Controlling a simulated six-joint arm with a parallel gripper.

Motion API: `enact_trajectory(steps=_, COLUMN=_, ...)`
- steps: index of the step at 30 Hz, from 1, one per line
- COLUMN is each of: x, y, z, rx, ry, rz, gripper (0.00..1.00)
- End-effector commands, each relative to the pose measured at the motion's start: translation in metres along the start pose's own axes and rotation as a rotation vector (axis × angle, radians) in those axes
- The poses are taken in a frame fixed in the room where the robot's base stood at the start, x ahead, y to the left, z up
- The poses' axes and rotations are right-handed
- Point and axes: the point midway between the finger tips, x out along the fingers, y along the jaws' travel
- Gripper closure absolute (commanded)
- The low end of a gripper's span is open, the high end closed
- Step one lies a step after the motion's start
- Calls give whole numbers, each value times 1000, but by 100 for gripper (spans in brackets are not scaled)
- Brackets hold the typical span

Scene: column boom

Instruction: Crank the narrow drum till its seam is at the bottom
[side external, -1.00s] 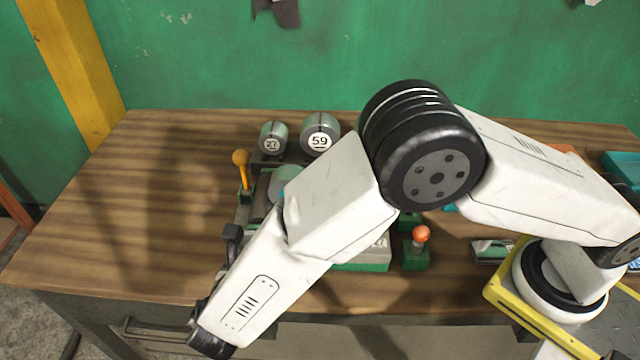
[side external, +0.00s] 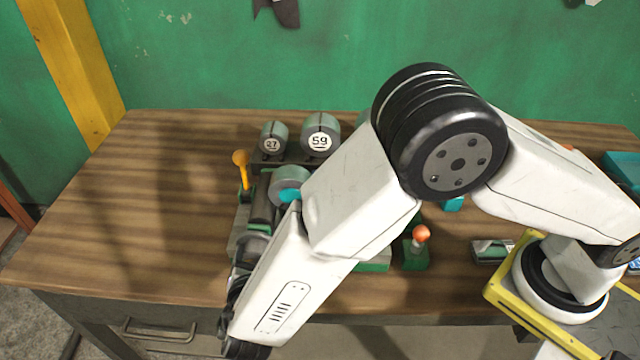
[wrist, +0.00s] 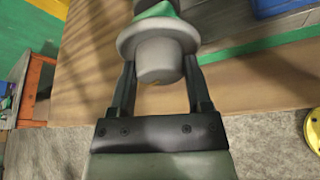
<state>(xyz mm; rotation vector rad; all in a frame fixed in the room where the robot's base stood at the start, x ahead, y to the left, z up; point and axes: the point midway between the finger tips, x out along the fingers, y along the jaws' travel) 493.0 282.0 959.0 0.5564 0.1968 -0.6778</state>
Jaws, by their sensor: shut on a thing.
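Two grey drums stand side by side on a dark rack at the back of the bench. The narrow drum (side external: 272,139) has a white label reading 27, and the wider drum (side external: 320,134) is labelled 59. A dark line shows on top of each. My gripper (wrist: 158,68) is shut on a round grey knob (wrist: 160,58) with a wide collar behind it. A finger lies on each side of the knob. In the side view my arm hides most of the gripper and the knob.
A grey cylinder with a teal patch (side external: 291,184) sits in front of the rack. An orange-topped lever (side external: 241,160) stands left of it, and an orange-knobbed switch (side external: 420,237) to the right. The bench's left side (side external: 130,210) is clear.

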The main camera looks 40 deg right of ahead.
Motion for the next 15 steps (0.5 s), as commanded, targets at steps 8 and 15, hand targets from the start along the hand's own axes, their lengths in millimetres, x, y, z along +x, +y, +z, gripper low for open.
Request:
enact_trajectory(steps=8, x=-1, y=-1, z=-1, rx=212, ry=1, rz=92, gripper=96)
enact_trajectory(steps=15, x=-1, y=-2, z=-1, rx=399, ry=1, rz=169, gripper=96)
